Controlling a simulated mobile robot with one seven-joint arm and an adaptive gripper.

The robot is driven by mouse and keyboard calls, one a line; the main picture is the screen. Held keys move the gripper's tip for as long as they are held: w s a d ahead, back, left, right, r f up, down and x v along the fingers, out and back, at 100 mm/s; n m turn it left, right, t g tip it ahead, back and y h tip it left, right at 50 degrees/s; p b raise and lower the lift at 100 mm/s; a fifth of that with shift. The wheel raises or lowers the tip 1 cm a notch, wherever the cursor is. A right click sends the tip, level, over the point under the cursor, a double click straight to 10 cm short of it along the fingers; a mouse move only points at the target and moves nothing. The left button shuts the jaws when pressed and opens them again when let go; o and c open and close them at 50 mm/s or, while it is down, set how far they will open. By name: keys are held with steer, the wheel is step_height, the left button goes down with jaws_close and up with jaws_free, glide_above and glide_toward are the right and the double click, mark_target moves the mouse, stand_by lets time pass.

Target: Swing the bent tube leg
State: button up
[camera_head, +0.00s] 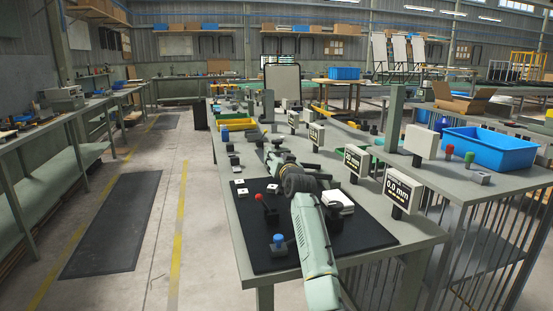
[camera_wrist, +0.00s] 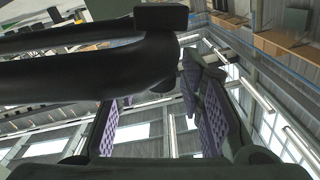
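In the wrist view, a thick black tube (camera_wrist: 165,62) bends in a U close to the camera at the upper left. A dark block (camera_wrist: 161,18) sits just above the bend. I take this tube for the bent tube leg, though I cannot tell for sure. My gripper (camera_wrist: 150,112) shows below it with its dark, purple-padded fingers apart and nothing visible between them. In the head view, my gripper (camera_head: 277,153) is over the workbench, beyond my wrist, pointing away. I cannot pick out the tube there, nor tell whether it touches the gripper.
The workbench (camera_head: 232,235) has a black mat (camera_head: 262,250), a red-knobbed lever (camera_head: 259,197), a blue knob (camera_head: 279,239) and a white stack (camera_head: 338,201). Display boxes (camera_head: 404,190) stand along its right side. A framed white panel (camera_head: 283,82) stands behind. A blue bin (camera_head: 490,150) is at right.

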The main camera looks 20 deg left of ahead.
steer(key=shift+o, duration=0.2)
steer(key=v, duration=1.2)
